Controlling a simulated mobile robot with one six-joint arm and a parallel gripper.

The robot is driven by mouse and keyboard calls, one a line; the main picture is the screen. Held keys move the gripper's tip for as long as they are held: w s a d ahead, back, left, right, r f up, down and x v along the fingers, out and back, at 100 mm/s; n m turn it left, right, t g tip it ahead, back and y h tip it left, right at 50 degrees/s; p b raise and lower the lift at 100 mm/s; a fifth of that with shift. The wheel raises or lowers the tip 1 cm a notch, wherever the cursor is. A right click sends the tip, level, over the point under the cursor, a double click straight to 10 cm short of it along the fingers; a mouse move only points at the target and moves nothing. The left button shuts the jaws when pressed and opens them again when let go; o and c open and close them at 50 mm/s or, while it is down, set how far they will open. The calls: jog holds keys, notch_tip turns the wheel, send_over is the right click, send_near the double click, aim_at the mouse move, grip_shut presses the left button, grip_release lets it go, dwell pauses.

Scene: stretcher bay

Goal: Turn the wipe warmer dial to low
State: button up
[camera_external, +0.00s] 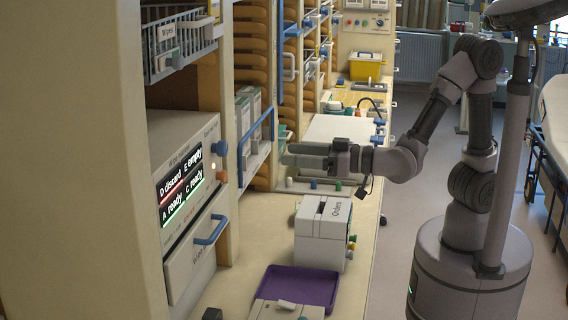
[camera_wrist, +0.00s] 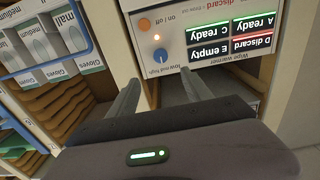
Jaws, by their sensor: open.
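The wipe warmer (camera_external: 184,137) is a white box on the left shelf unit in the external view, and its front panel (camera_wrist: 190,48) shows upside down in the wrist view. Its blue dial (camera_wrist: 160,56) sits beside a low, mid, high label; it also shows in the external view (camera_external: 220,148). I cannot tell clearly where the dial points. My gripper (camera_external: 287,154) is open and empty, facing the panel and apart from it. In the wrist view the two fingers (camera_wrist: 160,77) are spread, one each side of the dial in the picture.
An orange on/off knob (camera_wrist: 144,24) and a small lit lamp (camera_wrist: 156,38) are close to the dial. A drawer with a blue handle (camera_external: 211,230) is below the panel. Glove boxes (camera_wrist: 50,72) stand alongside. A white box (camera_external: 322,232) and purple tray (camera_external: 302,284) occupy the counter.

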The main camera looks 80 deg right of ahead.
aim_at(226, 149)
jog(key=w+p, duration=0.3)
jog(key=w, duration=1.3)
jog(key=shift+w, duration=0.1)
grip_shut()
